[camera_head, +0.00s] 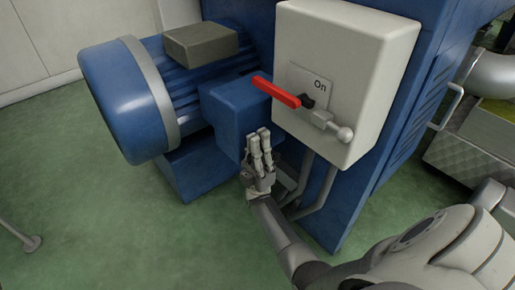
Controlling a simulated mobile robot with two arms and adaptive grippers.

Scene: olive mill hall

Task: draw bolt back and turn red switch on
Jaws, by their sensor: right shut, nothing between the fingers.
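A red switch lever (276,92) sits on the front of a pale switch box (372,60). It points to the left and slightly up from its dark pivot, on a plate with the word "On" at the plate's upper right. Below and right of the pivot is a metal bolt (324,118) with a round knob (345,134) at its right end. My right gripper (259,137) is shut and empty. It shows below the red lever, left of the box's lower corner, and I see no contact with either. My left gripper is not in view.
A blue motor (115,100) stands left of the box, with a blue housing (232,105) behind my gripper. Grey conduits (318,190) run down under the box. Metal equipment (470,140) stands at the right. Green floor (120,220) is open at the lower left.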

